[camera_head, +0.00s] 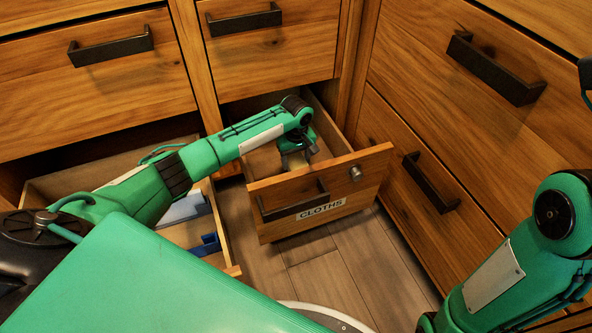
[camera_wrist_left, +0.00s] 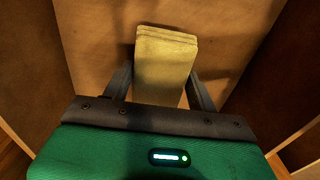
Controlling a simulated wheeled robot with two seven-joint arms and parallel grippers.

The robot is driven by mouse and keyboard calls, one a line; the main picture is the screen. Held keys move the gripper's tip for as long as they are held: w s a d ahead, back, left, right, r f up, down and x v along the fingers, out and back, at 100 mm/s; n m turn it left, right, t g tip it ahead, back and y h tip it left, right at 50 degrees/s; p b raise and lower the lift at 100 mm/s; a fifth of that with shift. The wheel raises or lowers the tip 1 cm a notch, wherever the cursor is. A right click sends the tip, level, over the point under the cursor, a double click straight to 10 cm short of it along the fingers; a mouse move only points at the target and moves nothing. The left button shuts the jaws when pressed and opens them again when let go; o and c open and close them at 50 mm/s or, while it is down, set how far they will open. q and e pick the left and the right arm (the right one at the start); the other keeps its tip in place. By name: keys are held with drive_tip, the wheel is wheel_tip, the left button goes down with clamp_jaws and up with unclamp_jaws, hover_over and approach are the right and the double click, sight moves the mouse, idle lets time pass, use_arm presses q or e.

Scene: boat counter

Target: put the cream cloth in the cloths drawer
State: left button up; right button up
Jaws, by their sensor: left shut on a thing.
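The cloths drawer (camera_head: 360,198) is pulled open in the middle of the head view, with a white CLOTHS label, a dark bar handle and a small round knob on its front. My left gripper (camera_head: 297,158) reaches down into this drawer, behind its front panel. In the left wrist view the folded cream cloth (camera_wrist_left: 165,62) sits between the two dark fingers of the gripper (camera_wrist_left: 161,80), which is shut on it. The cloth is over the drawer's bare wooden floor; whether it touches the floor is not clear. In the head view it is mostly hidden. My right gripper is out of view.
Another open drawer (camera_head: 228,254) at the left holds blue and pale items, partly hidden under my left arm. Closed drawers with dark handles (camera_head: 432,184) stand at the right and back. Grey floor boards (camera_head: 335,278) are clear before the cloths drawer.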

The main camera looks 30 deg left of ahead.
sight(296, 167)
use_arm(q)
wheel_tip(296, 167, down, 4)
drive_tip(key=b, duration=0.2)
drive_tip(key=shift+f+b, duration=0.1)
drive_tip(key=shift+b, duration=0.2)
drive_tip(key=o, duration=0.9)
